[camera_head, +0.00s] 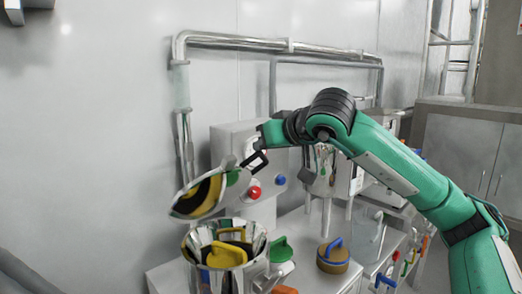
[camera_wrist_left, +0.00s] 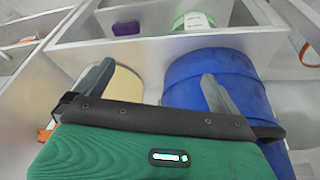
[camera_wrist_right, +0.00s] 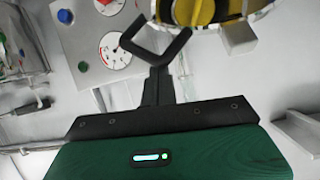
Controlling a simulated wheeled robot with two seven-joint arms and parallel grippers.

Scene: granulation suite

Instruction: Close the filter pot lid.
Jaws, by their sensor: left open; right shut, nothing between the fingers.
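The filter pot (camera_head: 208,279) is a shiny metal vessel at the lower middle of the head view, with yellow parts at its rim. Its lid (camera_head: 198,197) stands raised and tilted above the left of the pot opening, mirror-like with a yellow and black pattern. My right gripper (camera_head: 255,162) is shut and empty, up and to the right of the lid. In the right wrist view the gripper (camera_wrist_right: 158,48) has a shiny round piece with yellow, seemingly the lid (camera_wrist_right: 190,10), just beyond its tips. Contact cannot be told. My left gripper (camera_wrist_left: 157,88) is open and shows only in the left wrist view.
A grey panel (camera_head: 228,142) with red and blue knobs stands behind the pot. A brown round container with a blue handle (camera_head: 333,257) sits on the bench to the right. In the left wrist view, a blue drum (camera_wrist_left: 245,88) and a cream cylinder (camera_wrist_left: 124,82) are near the fingers.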

